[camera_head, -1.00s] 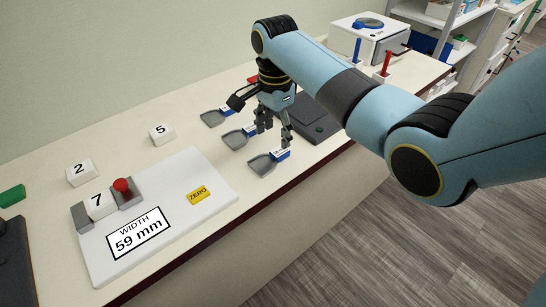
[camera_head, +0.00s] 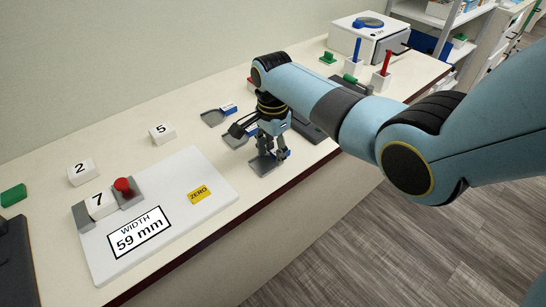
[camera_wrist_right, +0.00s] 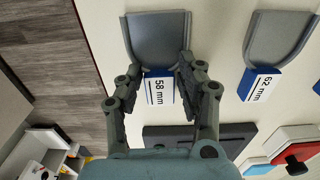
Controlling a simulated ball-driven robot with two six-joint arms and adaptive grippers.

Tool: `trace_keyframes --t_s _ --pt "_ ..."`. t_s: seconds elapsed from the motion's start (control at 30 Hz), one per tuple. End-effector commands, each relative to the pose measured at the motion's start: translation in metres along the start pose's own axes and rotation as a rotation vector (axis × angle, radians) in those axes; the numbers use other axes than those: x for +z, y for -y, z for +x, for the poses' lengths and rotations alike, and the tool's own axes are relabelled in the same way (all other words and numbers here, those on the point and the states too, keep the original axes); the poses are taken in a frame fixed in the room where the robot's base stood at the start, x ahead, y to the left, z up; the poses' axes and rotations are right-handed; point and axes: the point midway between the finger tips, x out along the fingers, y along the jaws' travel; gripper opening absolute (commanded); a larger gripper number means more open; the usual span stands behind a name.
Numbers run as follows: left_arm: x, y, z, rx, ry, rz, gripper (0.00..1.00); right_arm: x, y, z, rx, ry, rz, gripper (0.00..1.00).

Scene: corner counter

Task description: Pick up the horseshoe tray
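Three grey U-walled trays, each with a blue and white handle block, lie on the counter; nothing names one as the horseshoe tray. The nearest tray (camera_head: 262,166) is partly hidden by my right gripper (camera_head: 272,152). In the right wrist view, this tray (camera_wrist_right: 158,38) has a handle block labelled 58 mm (camera_wrist_right: 160,88). My right gripper (camera_wrist_right: 160,80) has its fingers apart, one on each side of that block; contact cannot be told. The 62 mm tray (camera_wrist_right: 278,38) lies to the right. The farthest tray (camera_head: 212,118) also shows in the head view. My left gripper is not in view.
A white board (camera_head: 165,215) reading WIDTH 59 mm holds a red knob. Number blocks 2 (camera_head: 82,172) and 5 (camera_head: 162,134) stand behind it. A dark device (camera_head: 312,128) sits beyond the gripper. The counter's front edge (camera_head: 285,190) is close to the nearest tray.

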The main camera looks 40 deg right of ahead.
Motion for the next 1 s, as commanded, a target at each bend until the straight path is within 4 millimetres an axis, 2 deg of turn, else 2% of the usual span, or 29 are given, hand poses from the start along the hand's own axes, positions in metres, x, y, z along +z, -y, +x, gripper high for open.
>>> trace_keyframes --t_s 0.03,0.23,0.57,0.67,0.83,1.0 --pt "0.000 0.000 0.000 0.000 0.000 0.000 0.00 0.000 -0.001 0.001 0.003 0.000 0.000 0.26" --pt "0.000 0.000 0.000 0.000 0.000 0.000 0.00 0.000 -0.002 0.002 0.004 0.000 0.000 0.00" --pt "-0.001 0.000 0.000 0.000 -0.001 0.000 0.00 0.000 -0.002 -0.001 0.005 0.000 0.001 0.00" --pt "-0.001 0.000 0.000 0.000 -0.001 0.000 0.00 0.000 -0.001 -0.009 0.003 0.000 0.001 0.00" --pt "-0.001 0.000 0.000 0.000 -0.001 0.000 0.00 -0.001 0.000 -0.038 -0.001 -0.001 0.001 0.00" --pt "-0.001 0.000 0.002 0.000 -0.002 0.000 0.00 -0.035 -0.018 -0.060 0.001 -0.006 0.002 0.00"
